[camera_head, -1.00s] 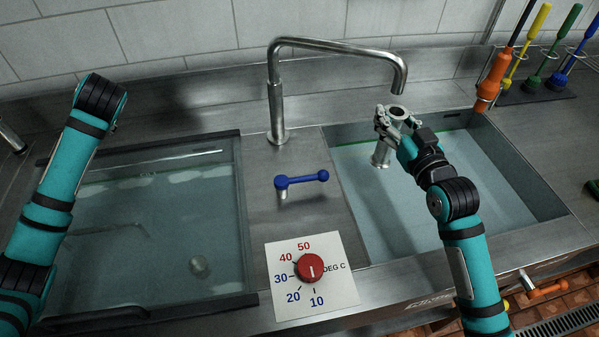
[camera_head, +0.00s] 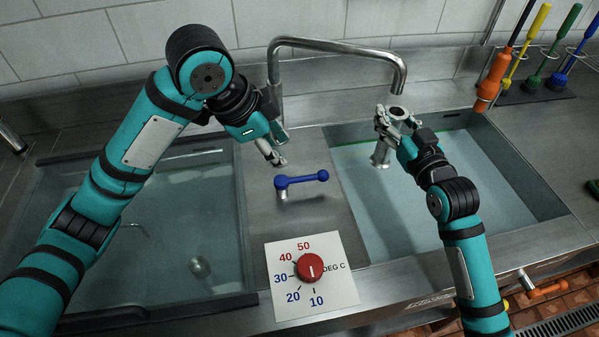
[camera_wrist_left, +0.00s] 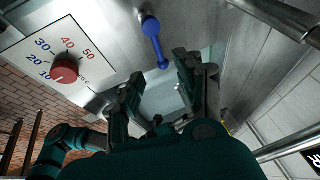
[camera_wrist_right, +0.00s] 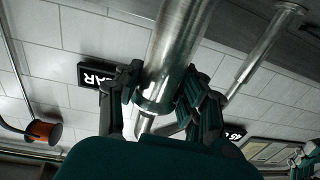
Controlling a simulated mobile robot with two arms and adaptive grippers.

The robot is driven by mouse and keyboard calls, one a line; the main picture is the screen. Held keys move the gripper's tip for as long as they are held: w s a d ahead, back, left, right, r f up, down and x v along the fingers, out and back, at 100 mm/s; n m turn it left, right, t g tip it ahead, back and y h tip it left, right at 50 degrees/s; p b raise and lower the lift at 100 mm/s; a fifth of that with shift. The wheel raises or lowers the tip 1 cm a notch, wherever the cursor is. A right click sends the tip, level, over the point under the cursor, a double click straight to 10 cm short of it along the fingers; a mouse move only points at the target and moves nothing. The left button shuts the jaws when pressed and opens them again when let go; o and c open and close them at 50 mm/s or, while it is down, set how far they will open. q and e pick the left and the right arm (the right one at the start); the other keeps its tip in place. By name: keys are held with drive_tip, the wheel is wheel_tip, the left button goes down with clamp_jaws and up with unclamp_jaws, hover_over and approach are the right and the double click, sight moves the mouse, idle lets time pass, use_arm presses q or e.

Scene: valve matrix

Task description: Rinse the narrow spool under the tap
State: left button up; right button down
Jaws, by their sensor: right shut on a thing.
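The metal spool (camera_head: 381,153) hangs upright under the tap (camera_head: 335,46), its top ring just below the spout mouth, over the right basin. My right gripper (camera_head: 391,120) is shut on it; the spool also shows between the fingers in the right wrist view (camera_wrist_right: 172,55). No water shows at the spout. The blue tap lever (camera_head: 302,179) stands on the deck between the basins. My left gripper (camera_head: 277,160) is open and empty, just behind and left of the lever. In the left wrist view the lever (camera_wrist_left: 152,30) shows ahead, its knob end between the spread fingers.
A red temperature dial (camera_head: 310,268) on a white plate sits in front of the lever. The left basin (camera_head: 150,240) and right basin (camera_head: 520,185) hold water. Coloured brushes (camera_head: 535,75) hang at the back right. The tap column stands close behind my left gripper.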

sight(302, 177)
use_arm(q)
drive_tip(key=x, duration=1.2)
drive_tip(key=shift+s, duration=0.2)
drive_tip(key=shift+c, duration=0.2)
clamp_jaws()
